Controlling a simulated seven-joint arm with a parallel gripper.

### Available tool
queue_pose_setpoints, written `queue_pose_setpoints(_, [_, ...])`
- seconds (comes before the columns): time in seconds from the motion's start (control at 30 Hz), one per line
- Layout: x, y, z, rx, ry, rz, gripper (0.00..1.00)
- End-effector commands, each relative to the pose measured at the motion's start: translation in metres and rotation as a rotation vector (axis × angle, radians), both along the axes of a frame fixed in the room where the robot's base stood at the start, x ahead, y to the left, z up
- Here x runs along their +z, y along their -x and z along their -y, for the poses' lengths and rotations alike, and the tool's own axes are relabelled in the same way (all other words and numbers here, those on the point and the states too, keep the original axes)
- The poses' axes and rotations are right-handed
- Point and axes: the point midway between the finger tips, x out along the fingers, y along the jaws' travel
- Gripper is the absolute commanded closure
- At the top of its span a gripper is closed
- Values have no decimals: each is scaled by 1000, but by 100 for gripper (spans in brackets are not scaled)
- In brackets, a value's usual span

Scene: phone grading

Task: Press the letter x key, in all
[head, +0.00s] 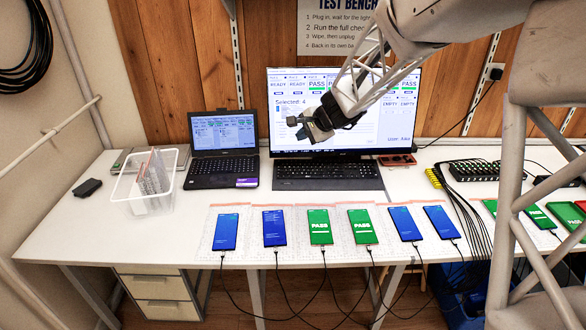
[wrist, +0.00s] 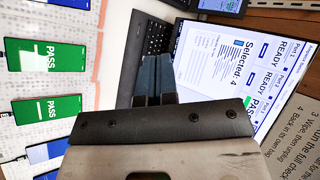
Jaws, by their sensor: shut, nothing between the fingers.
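A black keyboard (head: 328,175) lies on the bench in front of the monitor. In the wrist view part of it (wrist: 157,38) shows beyond my fingers. The letters on its keys are too small to read, so I cannot pick out the x key. My gripper (head: 297,122) hangs in front of the monitor screen, above the keyboard and apart from it. Its two blue-grey fingers (wrist: 153,82) are shut together and empty. The monitor (head: 395,118) reads "Selected: 4" under a row of READY, PASS and EMPTY ports; my arm covers part of it.
A laptop (head: 222,160) with its own keyboard stands left of the monitor. A clear bin (head: 130,190) is at the far left. Several phones lie along the front, some blue like this one (head: 225,232), some green with PASS (head: 320,226). Cables hang off the front edge.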

Motion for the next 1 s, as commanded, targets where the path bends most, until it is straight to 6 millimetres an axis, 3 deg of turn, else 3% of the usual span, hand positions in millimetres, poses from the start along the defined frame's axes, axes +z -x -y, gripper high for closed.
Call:
queue_pose_setpoints(0.5, [-72,-102,-16,-230,-157,-66,100])
queue_pose_setpoints(1.0, [-153,-180,-25,-452,-284,-138,100])
